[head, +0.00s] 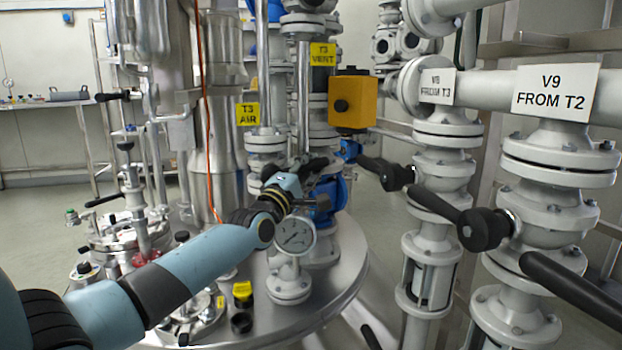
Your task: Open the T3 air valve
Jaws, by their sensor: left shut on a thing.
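The yellow T3 AIR label (248,115) hangs in the middle of the head view, beside a white flanged pipe with the T3 air valve (266,146). My left arm reaches in from the lower left. My left gripper (308,170) is at the valve, just right of the flanges, and is shut on its handle. The handle is mostly hidden by the gripper and wrist, so its angle cannot be told. My right gripper is not in view.
A pressure gauge (295,235) stands close below my left wrist. A yellow box (352,101) and the T3 VENT label (322,54) are right of the valve. The V9 valve handle (570,285) and other black handles stick out at the right. A steel vessel lid (330,290) lies below.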

